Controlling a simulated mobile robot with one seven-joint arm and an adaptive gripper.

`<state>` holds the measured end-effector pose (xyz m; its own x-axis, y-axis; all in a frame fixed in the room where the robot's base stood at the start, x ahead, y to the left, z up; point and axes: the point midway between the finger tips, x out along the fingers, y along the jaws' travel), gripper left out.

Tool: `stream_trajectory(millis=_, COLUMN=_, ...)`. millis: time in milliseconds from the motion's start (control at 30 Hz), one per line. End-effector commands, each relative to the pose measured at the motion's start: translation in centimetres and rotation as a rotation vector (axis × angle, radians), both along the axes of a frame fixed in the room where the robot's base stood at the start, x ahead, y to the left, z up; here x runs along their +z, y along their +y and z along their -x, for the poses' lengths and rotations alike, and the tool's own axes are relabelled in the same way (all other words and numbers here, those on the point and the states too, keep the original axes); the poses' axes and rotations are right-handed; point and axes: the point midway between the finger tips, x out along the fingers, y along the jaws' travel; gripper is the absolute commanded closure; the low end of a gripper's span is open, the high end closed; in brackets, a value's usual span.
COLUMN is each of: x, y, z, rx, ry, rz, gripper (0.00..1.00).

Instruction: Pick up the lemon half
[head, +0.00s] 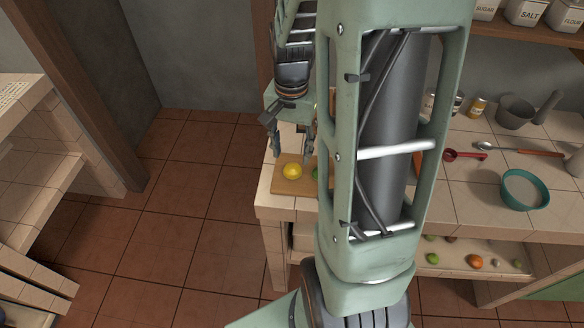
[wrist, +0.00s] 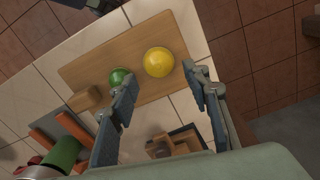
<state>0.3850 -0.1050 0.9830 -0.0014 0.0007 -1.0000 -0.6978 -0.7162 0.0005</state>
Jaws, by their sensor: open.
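The lemon half (head: 292,171) is a yellow dome on a wooden board (head: 283,187) at the left end of the tiled counter. In the wrist view the lemon half (wrist: 158,62) lies on the board (wrist: 92,70), just beyond the fingertips and between their lines. My gripper (wrist: 160,82) is open and empty, its two fingers apart. In the head view my gripper (head: 292,150) hangs above the board near the lemon half. A green round fruit (wrist: 119,77) sits on the board left of the lemon half, close to the left finger. In the head view my arm hides much of the board's right side.
A green cylinder (wrist: 62,152) and a dark-framed wooden object (wrist: 172,143) stand nearer my gripper. A teal bowl (head: 525,189) and red spoon (head: 464,155) are farther right. Floor lies beyond the counter edge.

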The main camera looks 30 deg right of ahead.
Motion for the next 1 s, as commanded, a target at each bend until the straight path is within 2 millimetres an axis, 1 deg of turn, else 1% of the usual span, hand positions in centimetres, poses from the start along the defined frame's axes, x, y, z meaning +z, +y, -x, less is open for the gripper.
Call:
stream_trajectory(millis=133, x=-1.1, y=-0.1, z=0.1, rx=0.000, ry=0.004, rz=-0.001, gripper=0.56)
stream_trajectory(millis=300, x=-3.6, y=-0.3, z=0.3, rx=0.000, ry=0.003, rz=-0.001, gripper=0.56)
stream_trajectory(millis=400, x=-4.8, y=-0.3, z=0.2, rx=0.000, ry=0.002, rz=-0.001, gripper=0.56)
stream_trajectory(millis=533, x=-5.4, y=-0.3, z=0.2, rx=0.001, ry=0.000, rz=0.000, gripper=0.56)
stream_trajectory(millis=733, x=-5.4, y=-0.3, z=0.1, rx=0.001, ry=-0.001, rz=0.000, gripper=0.56)
stream_trajectory(millis=967, x=-5.4, y=-0.3, z=0.1, rx=0.001, ry=-0.001, rz=0.001, gripper=0.82)
stream_trajectory(millis=1000, x=-5.4, y=-0.3, z=0.1, rx=0.001, ry=-0.001, rz=0.001, gripper=0.82)
